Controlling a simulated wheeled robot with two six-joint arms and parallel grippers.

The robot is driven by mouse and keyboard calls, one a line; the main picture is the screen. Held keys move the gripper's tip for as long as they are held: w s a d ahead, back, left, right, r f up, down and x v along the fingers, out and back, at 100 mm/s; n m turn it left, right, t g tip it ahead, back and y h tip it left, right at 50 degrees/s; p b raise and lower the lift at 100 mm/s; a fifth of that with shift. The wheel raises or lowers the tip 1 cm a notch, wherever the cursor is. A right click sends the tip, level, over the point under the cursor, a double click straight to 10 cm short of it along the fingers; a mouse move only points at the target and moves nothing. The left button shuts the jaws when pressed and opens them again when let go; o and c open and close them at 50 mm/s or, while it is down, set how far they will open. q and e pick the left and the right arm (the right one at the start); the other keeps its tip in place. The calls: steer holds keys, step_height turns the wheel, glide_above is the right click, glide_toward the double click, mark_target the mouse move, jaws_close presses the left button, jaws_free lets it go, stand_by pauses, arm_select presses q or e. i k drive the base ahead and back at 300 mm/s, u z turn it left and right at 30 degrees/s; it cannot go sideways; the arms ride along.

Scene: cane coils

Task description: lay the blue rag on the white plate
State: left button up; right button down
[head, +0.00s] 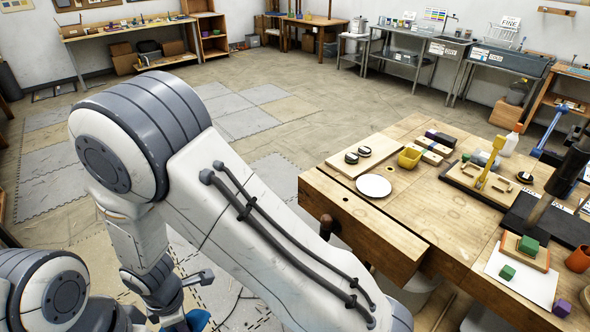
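The white plate (373,186) lies flat and bare on the wooden workbench, near its left edge. A bit of something blue (198,320) shows at the bottom edge of the head view, below the end of my folded arm. It may be the blue rag, but most of it is cut off. My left arm fills the left and middle of the view and bends down at its elbow, well left of the plate. Its fingers are too hidden to read. My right gripper is not in view.
Blocks, tools and a white sheet fill the right side. Bare wood lies in front of the plate.

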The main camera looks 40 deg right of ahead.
mark_target(372, 186)
steer(key=z, duration=0.2)
steer(key=i, duration=1.05)
steer(key=z, duration=0.5)
